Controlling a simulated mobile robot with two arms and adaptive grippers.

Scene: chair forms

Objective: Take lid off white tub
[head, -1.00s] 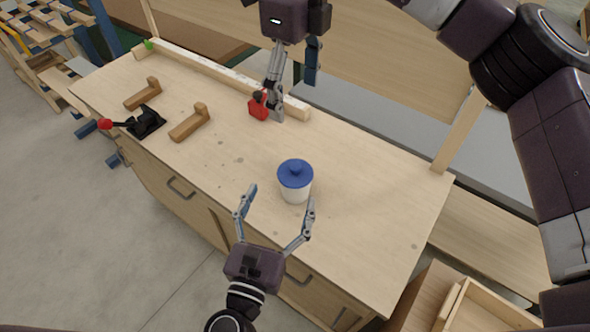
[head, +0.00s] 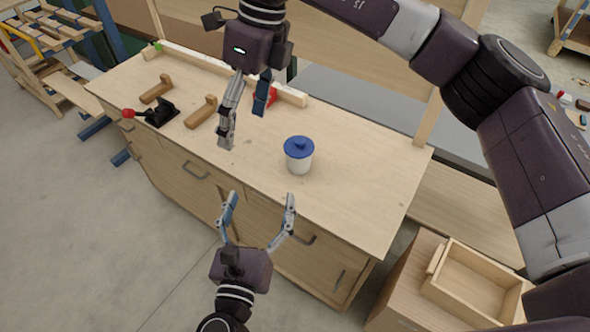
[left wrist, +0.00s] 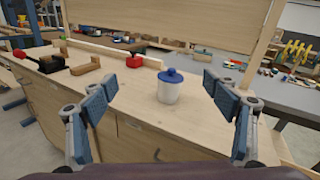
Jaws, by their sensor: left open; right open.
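The white tub (head: 299,166) stands upright on the workbench, right of its middle. Its blue lid (head: 298,147) with a round knob sits on top. In the left wrist view the tub (left wrist: 168,93) and lid (left wrist: 171,76) show between and beyond the fingers. My left gripper (head: 259,202) is open and empty, in front of the bench's front edge, below and left of the tub in the head view. My right gripper (head: 246,128) is open above the bench, left of the tub, with nothing between its fingers. Neither gripper touches the tub.
Two wooden L-shaped pieces (head: 202,112) (head: 157,89) and a black clamp with a red handle (head: 160,113) lie on the left of the workbench (head: 365,190). A red object (head: 266,97) is partly hidden behind my right gripper. A wooden tray (head: 474,282) stands at lower right.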

